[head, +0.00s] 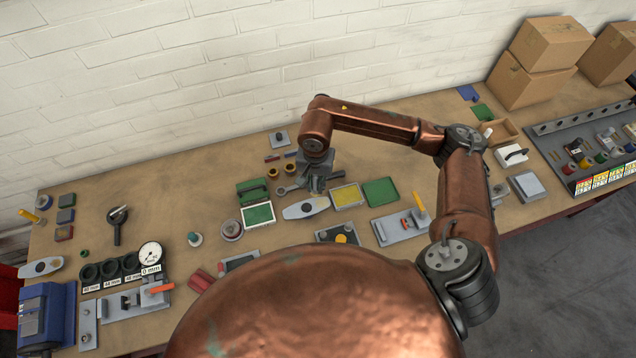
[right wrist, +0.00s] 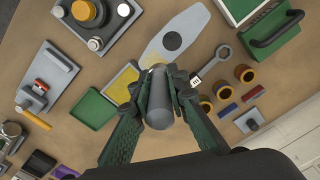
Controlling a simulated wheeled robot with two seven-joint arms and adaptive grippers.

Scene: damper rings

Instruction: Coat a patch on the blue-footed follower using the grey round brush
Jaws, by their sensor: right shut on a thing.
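My right gripper (head: 318,184) hangs over the middle of the bench. In the right wrist view it (right wrist: 158,100) is shut on a grey cylinder, which looks like the handle of the grey round brush (right wrist: 159,102). The brush's bristle end is hard to make out. Beyond it lies a pointed grey plate (right wrist: 176,36) with a dark oval spot; it also shows in the head view (head: 305,208). I cannot tell whether they touch. I cannot pick out a follower with a blue foot for certain. My left gripper is not in view.
A yellow pad (head: 347,196) and a green tray (head: 380,191) lie to the right of my gripper. A green box with a handle (head: 252,190), a spanner (right wrist: 226,66) and brass-coloured bushings (right wrist: 244,73) are close by. Cardboard boxes (head: 540,60) stand at the back right.

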